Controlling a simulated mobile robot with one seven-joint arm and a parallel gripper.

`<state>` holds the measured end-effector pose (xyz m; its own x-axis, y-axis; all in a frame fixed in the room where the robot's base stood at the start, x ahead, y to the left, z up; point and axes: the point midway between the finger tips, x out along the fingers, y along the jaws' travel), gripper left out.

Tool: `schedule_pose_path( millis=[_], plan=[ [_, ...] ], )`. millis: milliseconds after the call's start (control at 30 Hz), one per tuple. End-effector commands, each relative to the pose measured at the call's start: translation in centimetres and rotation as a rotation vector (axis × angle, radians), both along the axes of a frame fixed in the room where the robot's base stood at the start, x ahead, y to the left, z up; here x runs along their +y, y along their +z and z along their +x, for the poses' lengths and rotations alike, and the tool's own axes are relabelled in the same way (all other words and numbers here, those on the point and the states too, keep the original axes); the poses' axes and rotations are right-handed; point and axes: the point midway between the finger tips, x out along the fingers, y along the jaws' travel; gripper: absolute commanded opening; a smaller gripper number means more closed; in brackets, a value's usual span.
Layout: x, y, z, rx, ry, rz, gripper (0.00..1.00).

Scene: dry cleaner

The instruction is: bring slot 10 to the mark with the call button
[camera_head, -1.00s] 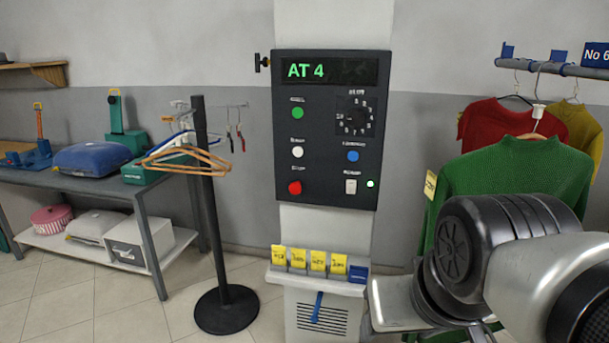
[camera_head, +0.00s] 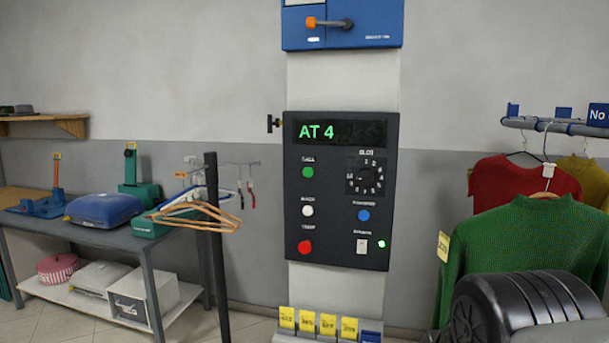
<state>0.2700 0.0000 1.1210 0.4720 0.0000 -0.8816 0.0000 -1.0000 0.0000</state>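The dark control panel (camera_head: 340,220) hangs on the pale column, its display (camera_head: 341,131) reading "AT 4" in green. Below are a green button (camera_head: 308,172), a white button (camera_head: 307,211), a red button (camera_head: 305,247) and a blue button (camera_head: 363,215); their small labels are too blurred to read surely. A round number dial (camera_head: 365,176) sits at the upper right. A white switch (camera_head: 362,246) is beside a lit green lamp (camera_head: 381,244). Garments, including a green sweater (camera_head: 520,250), hang from the rail at right. My gripper is not in view; part of my arm shows at lower right.
A blue box with an orange-knobbed lever (camera_head: 343,25) is above the panel. A dark stand (camera_head: 216,260) with hangers is left of it. Yellow tags (camera_head: 327,324) stand on a ledge below.

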Motion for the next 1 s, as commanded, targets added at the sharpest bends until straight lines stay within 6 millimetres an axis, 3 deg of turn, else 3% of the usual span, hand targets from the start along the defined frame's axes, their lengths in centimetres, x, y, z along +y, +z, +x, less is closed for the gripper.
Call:
schedule_pose_path(
  millis=[167, 500, 1000],
  plan=[
    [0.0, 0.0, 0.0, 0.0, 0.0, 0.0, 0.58],
    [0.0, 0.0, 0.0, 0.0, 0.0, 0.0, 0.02],
    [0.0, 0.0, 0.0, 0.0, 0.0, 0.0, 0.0]
  ],
)
